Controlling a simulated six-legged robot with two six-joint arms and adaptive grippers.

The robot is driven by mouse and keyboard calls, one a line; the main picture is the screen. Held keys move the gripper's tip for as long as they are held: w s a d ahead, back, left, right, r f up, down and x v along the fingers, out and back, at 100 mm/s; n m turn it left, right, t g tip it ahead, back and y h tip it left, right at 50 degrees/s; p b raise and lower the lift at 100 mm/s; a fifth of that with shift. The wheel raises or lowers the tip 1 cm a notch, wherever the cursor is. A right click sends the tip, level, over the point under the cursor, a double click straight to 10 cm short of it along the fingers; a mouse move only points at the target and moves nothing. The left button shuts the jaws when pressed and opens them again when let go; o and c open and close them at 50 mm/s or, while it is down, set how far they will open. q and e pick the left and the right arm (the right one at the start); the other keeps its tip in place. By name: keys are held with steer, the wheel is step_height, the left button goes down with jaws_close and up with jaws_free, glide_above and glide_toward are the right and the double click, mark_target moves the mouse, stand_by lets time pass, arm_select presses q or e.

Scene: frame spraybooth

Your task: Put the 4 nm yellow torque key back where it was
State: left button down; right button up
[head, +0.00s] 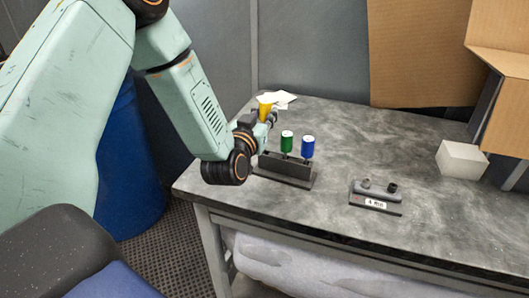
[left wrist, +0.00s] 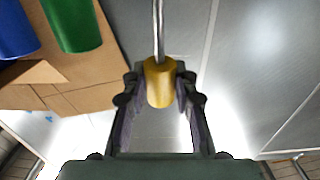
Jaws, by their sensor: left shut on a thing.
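The yellow torque key (head: 265,108) is in my left gripper (head: 268,118), above the table near the left end of the dark key rack (head: 289,178). In the left wrist view, the fingers (left wrist: 160,88) close on both sides of the yellow handle (left wrist: 160,80), and its metal shaft runs away toward the picture's top. A green key (head: 287,142) and a blue key (head: 308,146) stand upright in the rack. The rack's left end is partly hidden by my wrist. I cannot tell whether the shaft touches the rack. My right gripper is not in view.
A dark block with a white label (head: 375,204) and two short dark pieces lies right of the rack. A white box (head: 461,161) and cardboard boxes (head: 424,50) stand farther right and behind. White papers (head: 284,97) lie behind the rack. The table's front right is clear.

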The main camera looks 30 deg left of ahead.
arm_select(q)
steer(key=shift+f, duration=0.85)
steer(key=shift+d+f, duration=0.15)
steer(key=shift+f, duration=0.1)
step_height(320, 180, down, 5)
steer(key=shift+w+b, duration=0.15)
steer(key=shift+b, duration=0.25)
steer(key=shift+d+r, duration=0.15)
steer(key=shift+d, duration=0.05)
steer(key=c, duration=1.5)
jaws_free()
steer(key=shift+d, duration=0.1)
steer(key=shift+o, duration=0.7)
steer(key=o, duration=0.3)
steer(key=shift+a, duration=0.3)
steer(key=shift+d, duration=0.1)
